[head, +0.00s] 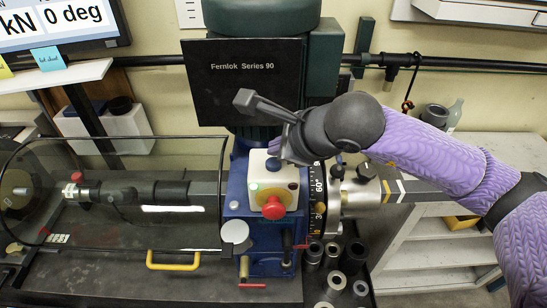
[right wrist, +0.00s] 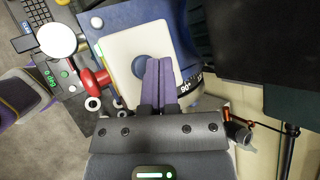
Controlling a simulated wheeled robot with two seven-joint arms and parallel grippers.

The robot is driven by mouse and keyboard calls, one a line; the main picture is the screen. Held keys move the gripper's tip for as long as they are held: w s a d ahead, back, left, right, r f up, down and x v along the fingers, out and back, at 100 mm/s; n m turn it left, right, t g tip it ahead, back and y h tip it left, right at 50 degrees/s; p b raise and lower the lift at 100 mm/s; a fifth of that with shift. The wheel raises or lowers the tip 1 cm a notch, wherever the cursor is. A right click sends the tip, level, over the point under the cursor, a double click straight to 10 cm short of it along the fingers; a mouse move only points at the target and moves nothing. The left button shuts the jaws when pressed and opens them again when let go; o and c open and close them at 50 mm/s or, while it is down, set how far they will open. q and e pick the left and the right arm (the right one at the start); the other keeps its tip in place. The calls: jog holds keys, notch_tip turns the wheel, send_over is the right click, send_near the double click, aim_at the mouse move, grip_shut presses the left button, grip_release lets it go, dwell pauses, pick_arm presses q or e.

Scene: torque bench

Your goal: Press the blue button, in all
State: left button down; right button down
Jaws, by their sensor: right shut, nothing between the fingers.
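The blue button (head: 273,164) is a dark blue round cap near the top of a white control box (head: 262,177) on the blue machine. My right gripper (head: 276,152) is shut and empty, pointing down just above the button. In the right wrist view, the closed purple fingers (right wrist: 158,66) overlap the right edge of the blue button (right wrist: 143,67). I cannot tell whether they touch it.
A red mushroom knob (head: 273,208) sits below the blue button on the same box. A clear guard with a yellow handle (head: 173,262) stands at left. A black panel (head: 243,82) rises behind. Several dark sockets (head: 333,256) stand at lower right.

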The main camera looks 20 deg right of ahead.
aim_at(278, 164)
jog(key=shift+r+p, duration=1.4)
jog(key=shift+r, duration=1.15)
jog(key=shift+f, duration=0.1)
